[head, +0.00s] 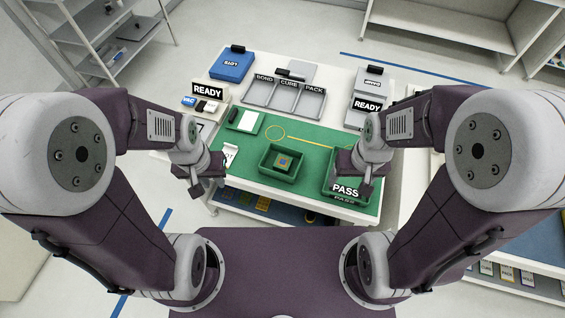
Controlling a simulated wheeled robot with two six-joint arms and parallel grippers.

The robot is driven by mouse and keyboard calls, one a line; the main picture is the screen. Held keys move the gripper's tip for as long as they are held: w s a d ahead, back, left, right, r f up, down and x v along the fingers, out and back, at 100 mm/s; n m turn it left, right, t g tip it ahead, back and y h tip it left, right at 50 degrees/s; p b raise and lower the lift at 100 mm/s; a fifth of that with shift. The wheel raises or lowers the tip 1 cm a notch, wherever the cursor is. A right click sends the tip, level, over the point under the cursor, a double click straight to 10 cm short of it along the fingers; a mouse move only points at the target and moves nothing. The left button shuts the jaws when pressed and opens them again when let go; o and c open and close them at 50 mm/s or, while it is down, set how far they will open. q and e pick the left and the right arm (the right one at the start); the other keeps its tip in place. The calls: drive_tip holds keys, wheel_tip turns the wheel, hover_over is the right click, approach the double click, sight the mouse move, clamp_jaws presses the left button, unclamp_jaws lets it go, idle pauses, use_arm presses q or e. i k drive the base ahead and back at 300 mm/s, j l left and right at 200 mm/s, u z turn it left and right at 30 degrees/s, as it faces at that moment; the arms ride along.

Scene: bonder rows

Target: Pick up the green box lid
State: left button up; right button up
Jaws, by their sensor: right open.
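The green lid (254,128), a flat panel with a white label and a black block on it, lies on the green mat's back left part. The green box (283,176) stands uncovered at the middle front of the mat, with a small square chip (284,162) inside. My left gripper (207,178) is at the mat's left front edge, in front of the lid and apart from it. A white card (230,154) shows beside it; whether it is held is unclear.
At the back stand a blue box (232,67), a grey tray marked BOND, CURE and PACK (284,98) and a grey READY box (359,107). Another READY sign (207,90) stands left. The mat (312,150) is clear between the lid and the right side.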

sight(247, 121)
drive_tip(key=i+j+u, duration=0.15)
drive_tip(key=j+u, duration=0.2)
drive_tip(key=i+j+u, duration=0.15)
drive_tip(key=u, duration=0.2)
drive_tip(key=i+j+u, duration=0.2)
drive_tip(key=u, duration=0.15)
drive_tip(key=j, duration=0.1)
